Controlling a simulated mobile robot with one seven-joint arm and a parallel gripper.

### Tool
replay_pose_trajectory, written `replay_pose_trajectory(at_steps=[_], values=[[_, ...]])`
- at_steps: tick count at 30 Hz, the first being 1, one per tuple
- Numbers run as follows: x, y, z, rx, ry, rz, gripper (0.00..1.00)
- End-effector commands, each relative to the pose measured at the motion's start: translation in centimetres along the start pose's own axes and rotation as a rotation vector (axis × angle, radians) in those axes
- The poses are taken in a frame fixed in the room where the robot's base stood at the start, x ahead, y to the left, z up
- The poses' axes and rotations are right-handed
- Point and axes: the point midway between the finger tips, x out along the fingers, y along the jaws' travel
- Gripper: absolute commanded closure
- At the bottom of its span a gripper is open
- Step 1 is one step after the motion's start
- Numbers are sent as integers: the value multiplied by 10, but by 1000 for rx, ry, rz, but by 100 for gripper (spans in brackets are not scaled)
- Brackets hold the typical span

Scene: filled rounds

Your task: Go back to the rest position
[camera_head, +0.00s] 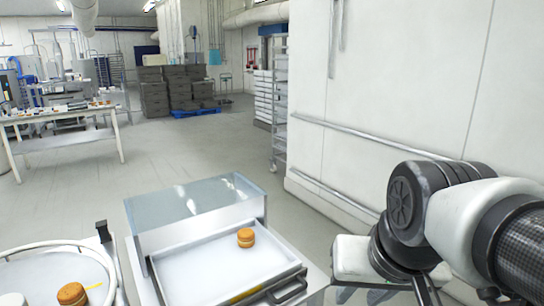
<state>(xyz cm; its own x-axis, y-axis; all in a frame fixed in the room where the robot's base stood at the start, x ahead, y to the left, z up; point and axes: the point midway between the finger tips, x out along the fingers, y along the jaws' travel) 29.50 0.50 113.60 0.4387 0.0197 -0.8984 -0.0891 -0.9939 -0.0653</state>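My arm (455,225) comes in from the right edge. Its black joint and white and dark links are folded at the lower right, in front of the white wall. I cannot make out my gripper's fingertips, so I cannot tell whether it is open or shut or holds anything. The arm stands to the right of a shallow metal tray (200,268) and apart from it. One golden-brown round (246,238) sits upright on the tray, near its right back part.
A clear-sided raised cover (190,200) stands behind the tray. A dark handle (288,291) is on the tray's front right. At the lower left, a round white-rimmed platter (30,262) carries another brown round (72,293). The floor beyond is open.

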Motion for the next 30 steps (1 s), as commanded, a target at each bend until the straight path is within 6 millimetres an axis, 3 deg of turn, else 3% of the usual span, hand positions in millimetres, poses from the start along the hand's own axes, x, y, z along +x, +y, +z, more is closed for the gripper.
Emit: replay_pose_trajectory(at_steps=[4,6,20,30], values=[[-6,9,26,-108,43,19,69],[-28,7,15,-115,41,19,69],[-114,0,-27,-110,38,18,69],[-118,0,-30,-110,38,18,69]])
